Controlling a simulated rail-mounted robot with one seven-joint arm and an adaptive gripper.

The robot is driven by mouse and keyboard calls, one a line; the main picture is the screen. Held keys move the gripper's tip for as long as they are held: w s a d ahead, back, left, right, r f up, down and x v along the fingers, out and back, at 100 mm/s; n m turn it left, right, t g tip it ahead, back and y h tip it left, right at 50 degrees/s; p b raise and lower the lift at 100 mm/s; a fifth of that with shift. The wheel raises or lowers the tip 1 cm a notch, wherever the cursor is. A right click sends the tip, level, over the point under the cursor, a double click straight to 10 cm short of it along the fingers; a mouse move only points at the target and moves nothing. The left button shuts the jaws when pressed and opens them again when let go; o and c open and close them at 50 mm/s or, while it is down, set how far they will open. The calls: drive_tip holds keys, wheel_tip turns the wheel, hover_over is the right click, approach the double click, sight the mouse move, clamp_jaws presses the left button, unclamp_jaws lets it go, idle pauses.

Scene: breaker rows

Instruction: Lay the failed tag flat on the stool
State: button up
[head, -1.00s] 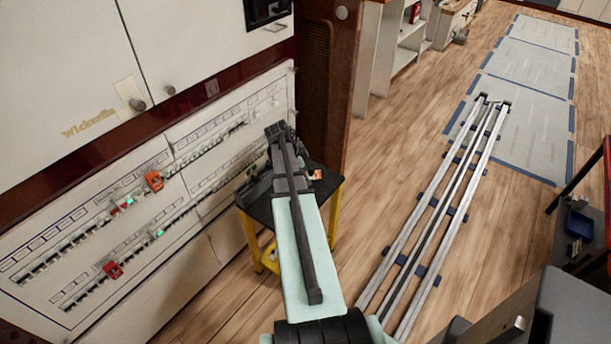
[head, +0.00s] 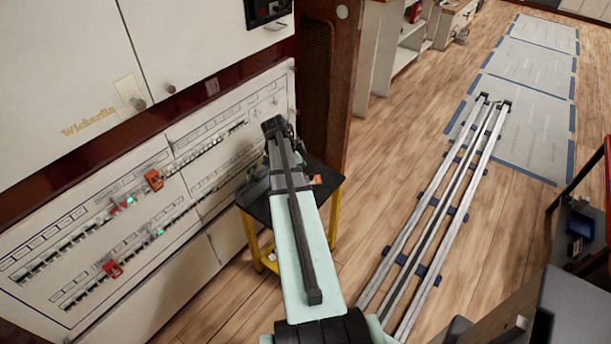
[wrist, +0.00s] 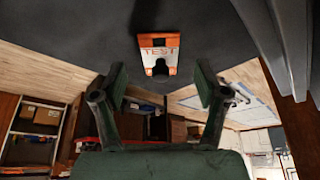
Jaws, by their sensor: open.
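An orange and white tag (wrist: 158,55) with the word TEST and a dark keyhole-shaped slot lies on the dark stool top (wrist: 90,30) in the wrist view. In the head view, a small orange patch of the tag (head: 317,179) shows on the stool top (head: 329,196), near its far right side. My gripper (wrist: 160,82) is open and empty. Its fingers stand apart to the left and right of the tag in the picture, with no contact visible. In the head view, my arm hides much of the stool top and most of my gripper.
The breaker panel (head: 90,235) stands left of the stool, with an orange piece (head: 153,180) and a red piece (head: 112,268) on its rows. A wooden cabinet side (head: 325,90) rises behind the stool. Floor rails (head: 435,215) run to the right.

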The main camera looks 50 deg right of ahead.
drive_tip(key=v, duration=0.9)
drive_tip(key=shift+r, duration=0.25)
drive_tip(key=shift+a, duration=0.1)
